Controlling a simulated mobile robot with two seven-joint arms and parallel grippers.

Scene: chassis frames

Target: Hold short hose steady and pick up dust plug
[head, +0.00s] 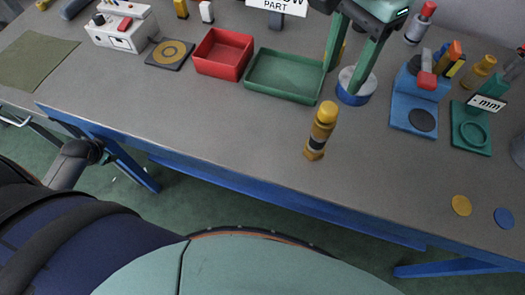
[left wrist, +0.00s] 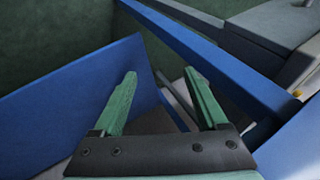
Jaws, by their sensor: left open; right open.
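An amber upright cylinder (head: 318,140) with a dark band and a yellow top (head: 327,111) stands near the bench's front edge in the head view. It may be the short hose with its dust plug, but I cannot tell for sure. My right gripper (head: 342,80) reaches down from the top, open, right of the green tray. Its fingers are close to a round blue and white piece (head: 356,88); I cannot tell if they touch it. My left gripper (left wrist: 160,76) is open and empty in the left wrist view, near blue bench parts; it is not in the head view.
A red tray (head: 223,74) and a green tray (head: 252,82) stand mid-bench. A white device (head: 110,38) stands left. A blue stand (head: 400,114) and a green base (head: 459,137) stand right. Yellow (head: 461,205) and blue (head: 504,218) discs lie near the front edge. The front left is clear.

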